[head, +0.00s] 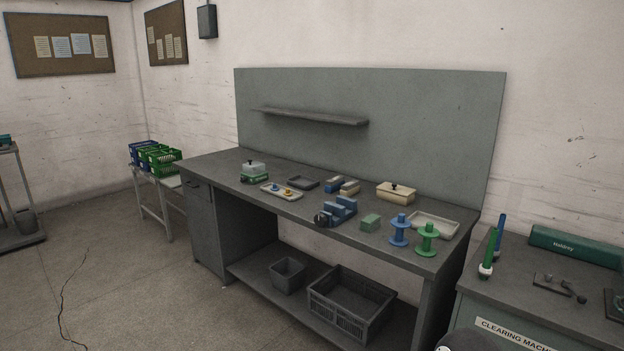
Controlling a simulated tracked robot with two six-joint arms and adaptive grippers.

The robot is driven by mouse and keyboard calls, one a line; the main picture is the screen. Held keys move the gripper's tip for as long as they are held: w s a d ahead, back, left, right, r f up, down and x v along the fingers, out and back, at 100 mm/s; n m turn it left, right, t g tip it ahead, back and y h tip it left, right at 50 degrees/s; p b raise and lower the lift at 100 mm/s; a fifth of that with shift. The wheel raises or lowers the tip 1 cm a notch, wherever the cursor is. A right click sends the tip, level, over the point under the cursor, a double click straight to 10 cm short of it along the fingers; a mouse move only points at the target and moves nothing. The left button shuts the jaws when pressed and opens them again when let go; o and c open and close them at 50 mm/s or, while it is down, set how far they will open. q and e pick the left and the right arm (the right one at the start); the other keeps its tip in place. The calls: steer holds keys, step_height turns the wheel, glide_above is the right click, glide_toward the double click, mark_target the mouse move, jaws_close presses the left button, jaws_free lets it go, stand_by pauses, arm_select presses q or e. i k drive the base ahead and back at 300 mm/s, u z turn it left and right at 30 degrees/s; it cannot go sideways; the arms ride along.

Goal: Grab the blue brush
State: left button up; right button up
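A slim blue upright piece (499,233), which looks like the blue brush, stands at the left end of the grey clearing machine top at the right. A similar green piece (489,252) with a white lower end stands just in front of it and hides its lower part. Neither of my grippers shows in the head view. A dark rounded part at the bottom edge seems to be mine.
A green box (575,247) and small dark parts (560,288) lie on the clearing machine (500,290). Left of a narrow gap is a long grey workbench (225,170) with blue and green spools (399,230), trays and blocks.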

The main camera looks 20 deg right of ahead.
mark_target(333, 185)
steer(key=i, duration=1.55)
steer(key=z, duration=0.2)
